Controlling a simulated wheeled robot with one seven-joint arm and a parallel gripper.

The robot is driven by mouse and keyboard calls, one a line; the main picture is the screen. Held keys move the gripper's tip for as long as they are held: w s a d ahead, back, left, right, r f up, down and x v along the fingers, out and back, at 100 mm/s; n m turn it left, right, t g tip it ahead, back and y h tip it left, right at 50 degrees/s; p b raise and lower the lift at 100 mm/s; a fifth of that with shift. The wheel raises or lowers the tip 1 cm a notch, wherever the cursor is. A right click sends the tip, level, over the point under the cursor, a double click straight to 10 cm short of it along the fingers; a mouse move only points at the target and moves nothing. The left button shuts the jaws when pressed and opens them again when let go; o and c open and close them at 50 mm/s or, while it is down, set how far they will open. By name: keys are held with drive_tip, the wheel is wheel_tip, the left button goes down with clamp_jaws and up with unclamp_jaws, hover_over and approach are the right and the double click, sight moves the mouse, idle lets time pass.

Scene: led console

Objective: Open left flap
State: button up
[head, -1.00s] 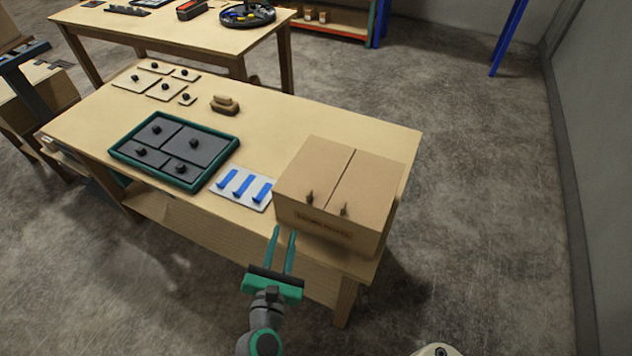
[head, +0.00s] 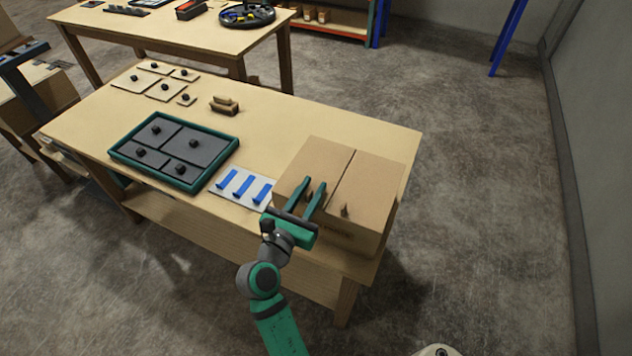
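A light brown wooden box (head: 372,213) stands at the right end of the workbench. Its top has a left flap (head: 318,157) and a right flap (head: 374,180), split by a dark seam; both lie flat and closed. The right flap's small brown knob (head: 345,211) shows near the front edge. The left flap's knob is hidden behind my gripper. My gripper (head: 314,184) is at the front part of the left flap, its two green fingers apart and pointing away from me. I cannot tell whether the fingers touch the knob or the flap.
Left of the box lies a white plate with blue bars (head: 241,188), then a green-framed tray with dark panels (head: 121,152). A brown wooden block (head: 224,106) and several square tiles with knobs (head: 134,82) lie farther back. The bench behind the box (head: 350,120) is clear.

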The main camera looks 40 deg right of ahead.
drive_tip(key=shift+x, duration=1.2)
drive_tip(key=shift+s, duration=0.1)
drive_tip(key=c, duration=0.6)
clamp_jaws()
drive_tip(key=shift+s+d, duration=0.1)
